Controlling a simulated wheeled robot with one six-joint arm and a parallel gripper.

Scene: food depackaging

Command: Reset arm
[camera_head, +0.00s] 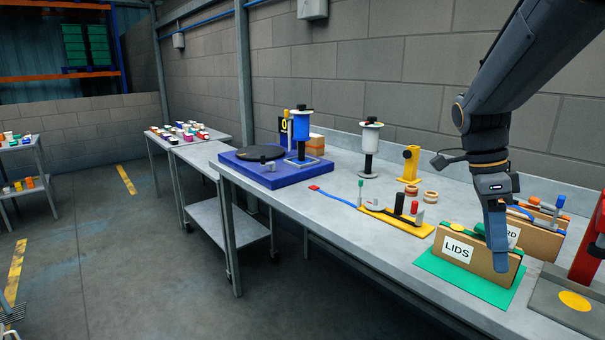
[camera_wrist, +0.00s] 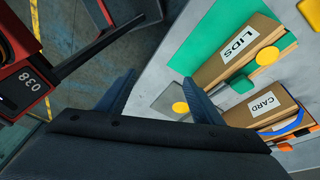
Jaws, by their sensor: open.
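My gripper (camera_head: 500,266) hangs fingers-down at the right of the head view, in front of the cardboard LIDS box (camera_head: 478,256). In the wrist view my gripper (camera_wrist: 160,92) is open, with nothing between its two fingers. The LIDS box (camera_wrist: 219,66) lies to the right of the fingers there, on a green mat (camera_wrist: 205,36). A round yellow lid (camera_wrist: 267,56) sits at that box. In the head view the finger covers part of the box. I cannot tell whether it touches the box.
The CARD box (camera_wrist: 247,113) stands beside the LIDS box. A grey plate with a yellow disc (camera_head: 574,300) and a red stand (camera_head: 590,240) are at the right. A yellow tool board (camera_head: 397,220) and a blue turntable base (camera_head: 270,172) are farther left. The table front (camera_head: 400,260) is clear.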

